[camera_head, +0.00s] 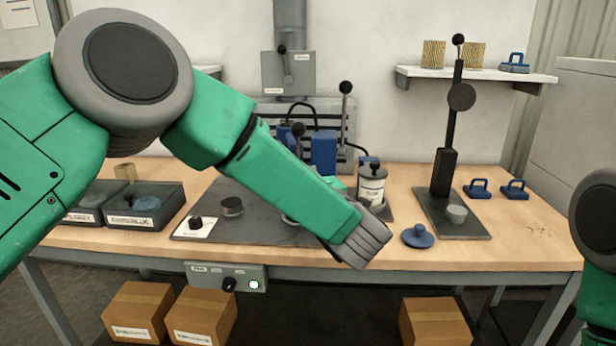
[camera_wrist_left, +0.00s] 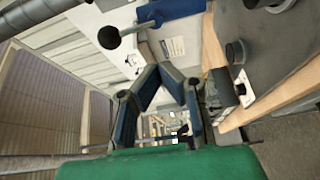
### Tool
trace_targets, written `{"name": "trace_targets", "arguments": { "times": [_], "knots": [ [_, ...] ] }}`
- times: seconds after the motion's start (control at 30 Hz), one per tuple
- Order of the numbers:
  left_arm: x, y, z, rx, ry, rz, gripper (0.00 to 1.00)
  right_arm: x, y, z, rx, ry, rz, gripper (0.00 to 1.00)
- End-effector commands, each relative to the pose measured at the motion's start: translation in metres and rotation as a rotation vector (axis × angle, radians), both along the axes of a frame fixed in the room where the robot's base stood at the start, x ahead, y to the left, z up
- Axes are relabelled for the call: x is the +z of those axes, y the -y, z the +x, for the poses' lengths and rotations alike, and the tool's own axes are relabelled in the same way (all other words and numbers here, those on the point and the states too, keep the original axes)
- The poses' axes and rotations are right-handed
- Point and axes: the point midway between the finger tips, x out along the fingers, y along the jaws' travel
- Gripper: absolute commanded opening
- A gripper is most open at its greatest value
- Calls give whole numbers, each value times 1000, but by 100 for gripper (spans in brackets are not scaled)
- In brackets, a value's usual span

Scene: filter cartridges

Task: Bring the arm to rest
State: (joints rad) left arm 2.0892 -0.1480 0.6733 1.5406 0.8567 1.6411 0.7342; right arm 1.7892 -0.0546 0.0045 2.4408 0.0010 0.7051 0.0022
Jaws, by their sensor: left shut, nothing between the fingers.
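My left arm, green and grey, comes in from the left in the head view and reaches across the front of the table, ending at a grey wrist part over the table's front edge. Its fingers cannot be made out there. In the left wrist view my left gripper (camera_wrist_left: 161,70) has its dark fingers together at the tips, with nothing between them. Only a part of my right arm shows at the right edge of the head view; its gripper is out of the picture.
The wooden table (camera_head: 540,228) holds a grey mat (camera_head: 262,230), labelled trays (camera_head: 145,215), a canister (camera_head: 371,188), a blue lidlike piece (camera_head: 418,236) and a tall black lever stand (camera_head: 446,175). A control box (camera_head: 228,276) hangs at the front edge. Cardboard boxes (camera_head: 436,320) stand below.

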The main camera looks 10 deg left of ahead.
Motion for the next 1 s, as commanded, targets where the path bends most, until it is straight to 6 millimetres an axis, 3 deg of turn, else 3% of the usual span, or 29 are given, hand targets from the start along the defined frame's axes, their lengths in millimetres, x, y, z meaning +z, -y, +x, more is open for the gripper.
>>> {"name": "trace_targets", "arguments": {
  "times": [0.07, 0.17, 0.27, 0.37, 0.5, 0.57, 0.7, 0.83, 0.9, 1.0],
  "knots": [
    [-10, -1, 0, -23, -27, 27, 0, 0, 0, 0, 0, 0, 0, 40],
    [-48, -3, -4, -110, -127, 126, 0, 0, 0, 0, 0, 0, 0, 40],
    [-109, -9, -19, -258, -296, 285, 0, 0, 0, 0, 0, 0, 0, 40],
    [-179, -21, -50, -431, -498, 454, 0, 0, 0, 0, 0, 0, 0, 40],
    [-262, -46, -113, -663, -770, 645, 0, 0, 0, 0, 0, 0, 0, 40],
    [-292, -59, -146, -762, -882, 711, 0, 0, 0, 0, 0, 0, 0, 40],
    [-346, -92, -233, -998, -1134, 830, 0, 0, 0, 0, 0, 0, 0, 40],
    [-374, -124, -318, -1218, -1341, 897, 0, 0, 0, 0, 0, 0, 0, 40],
    [-380, -138, -358, -1323, -1432, 913, 0, 0, 0, 0, 0, 0, 0, 40],
    [-382, -154, -404, -1445, -1527, 922, 0, 0, 0, 0, 0, 0, 0, 40]
  ]
}}
